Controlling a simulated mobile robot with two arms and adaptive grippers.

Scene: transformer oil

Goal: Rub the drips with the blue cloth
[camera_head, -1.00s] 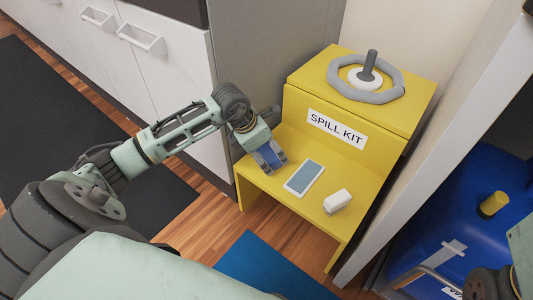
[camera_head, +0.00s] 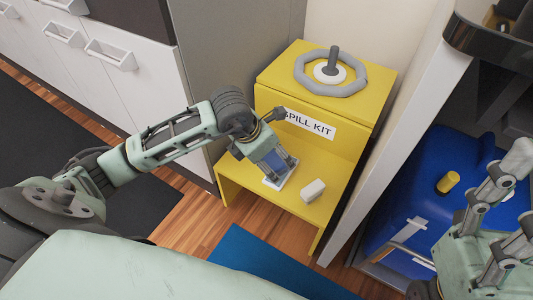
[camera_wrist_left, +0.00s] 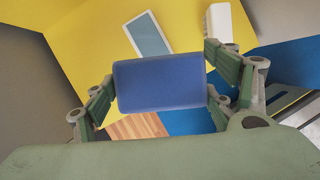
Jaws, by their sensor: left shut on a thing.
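My left gripper (camera_head: 281,168) is shut on the blue cloth (camera_wrist_left: 160,84), which looks like a thick rounded pad between its fingers. The cloth also shows in the head view (camera_head: 272,158), above the lower yellow step of the spill kit (camera_head: 318,211). It hangs over a white-framed flat panel (camera_head: 279,181), partly hiding it; whether they touch I cannot tell. I cannot make out any drips. My right gripper (camera_head: 509,203) is at the right edge, partly cut off, with its fingers apart and nothing seen between them.
A small white block (camera_head: 313,190) sits right of the panel. The spill kit's upper lid carries a grey ring (camera_head: 346,88) around an upright handle. A blue tank (camera_head: 415,190) with a yellow cap stands at the right behind a pale frame. A blue mat (camera_head: 250,262) lies on the floor.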

